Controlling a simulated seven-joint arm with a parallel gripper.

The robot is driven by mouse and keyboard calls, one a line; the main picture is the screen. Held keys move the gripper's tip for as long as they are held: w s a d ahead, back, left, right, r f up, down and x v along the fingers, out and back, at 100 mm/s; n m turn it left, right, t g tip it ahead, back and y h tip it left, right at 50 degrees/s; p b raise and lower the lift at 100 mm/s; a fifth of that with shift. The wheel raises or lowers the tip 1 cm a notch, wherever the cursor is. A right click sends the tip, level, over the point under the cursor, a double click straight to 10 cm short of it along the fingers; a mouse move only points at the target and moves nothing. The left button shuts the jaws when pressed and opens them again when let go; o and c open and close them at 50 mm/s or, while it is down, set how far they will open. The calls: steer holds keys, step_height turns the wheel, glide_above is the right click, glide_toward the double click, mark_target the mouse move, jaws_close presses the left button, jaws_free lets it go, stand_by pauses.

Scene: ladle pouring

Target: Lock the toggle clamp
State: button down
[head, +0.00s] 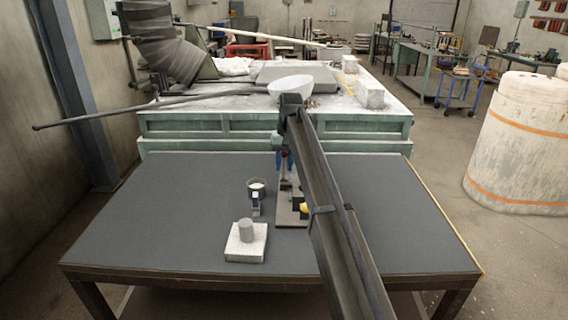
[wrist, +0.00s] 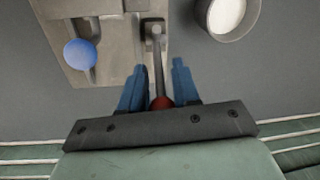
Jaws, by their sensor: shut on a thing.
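The toggle clamp's grey base plate (wrist: 108,70) shows in the wrist view, with a slotted part and a blue ball knob (wrist: 80,53) at its left. A metal lever (wrist: 157,60) with a red knob (wrist: 161,103) runs from the plate towards my wrist. My gripper (wrist: 159,68) has its blue fingers on both sides of this lever and is shut on it near the red knob. In the head view the clamp's base (head: 290,213) stands on the dark table, largely hidden by my arm.
A cup with white contents (wrist: 228,14) stands beside the clamp, also seen in the head view (head: 257,188). The dark table (head: 150,230) is clear at left and right. A green bench (head: 220,125) adjoins its far edge.

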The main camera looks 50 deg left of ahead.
mark_target(284, 167)
steer(key=shift+s+d, duration=0.1)
steer(key=shift+s+d+r+t+y, duration=0.2)
steer(key=shift+s+d+t+y, duration=0.35)
steer(key=shift+t+y, duration=0.25)
steer(key=s+d+t+y, duration=0.1)
steer(key=t+y, duration=0.1)
steer(key=shift+s+d+t+y, duration=0.2)
steer(key=shift+t+y, duration=0.1)
steer(key=shift+y, duration=0.1)
steer(key=shift+s+d+n+t+y, duration=0.15)
steer(key=shift+s+d+t+y, duration=0.1)
steer(key=shift+t+y, duration=0.3)
steer(key=shift+s+d+n+t+y, duration=0.15)
steer(key=shift+d+t+y, duration=0.05)
steer(key=shift+t+y, duration=0.3)
steer(key=shift+s+d+f+t+y, duration=0.2)
steer(key=shift+s+t+y, duration=0.1)
steer(key=shift+t+y, duration=0.5)
steer(key=c, duration=0.9)
jaws_free()
steer(key=shift+c, duration=0.2)
